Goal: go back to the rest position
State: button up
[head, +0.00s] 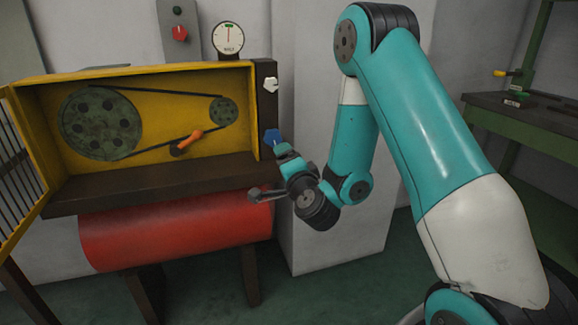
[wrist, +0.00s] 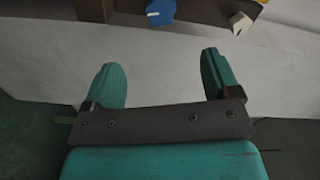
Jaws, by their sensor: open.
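My gripper (wrist: 165,85) is open, its two teal fingers apart and nothing between them in the wrist view. In the head view, my gripper (head: 268,172) is in front of the right end of the machine, just below a blue knob (head: 273,136). The same blue knob (wrist: 160,12) is beyond the fingertips in the wrist view, with a gap between. My arm comes from the lower right and bends down to the gripper.
A yellow housing (head: 150,74) with belt, pulleys and an orange-handled lever (head: 190,139) stands open above a red cylinder (head: 175,231). A white knob (head: 271,85) is above the blue one. A gauge (head: 229,38) stands on top. A green-framed bench (head: 530,120) is at right.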

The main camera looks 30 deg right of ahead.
jog(key=shift+v, duration=0.8)
jog(key=s+a+r+n+g+y, duration=0.3)
jog(key=a+n+y, duration=0.35)
jog(key=a, duration=0.35)
jog(key=s+a+r+n+g+y, duration=0.2)
jog(key=s+a+n+g+y, duration=0.15)
jog(key=a+n+y, duration=0.4)
jog(key=s+a+r+n+g+h, duration=0.15)
jog(key=s+n+g, duration=0.35)
jog(key=s, duration=0.6)
jog(key=s+a+n+g+h, duration=0.1)
jog(key=s+n+g+h, duration=0.35)
jog(key=s, duration=0.65)
notch_tip(320, 180, up, 20)
jog(key=g+p, duration=0.1)
jog(key=p, duration=1.9)
jog(key=shift+s+d+r+n+y, duration=0.25)
jog(key=shift+s+n+y, duration=0.1)
jog(key=shift+s+y, duration=0.1)
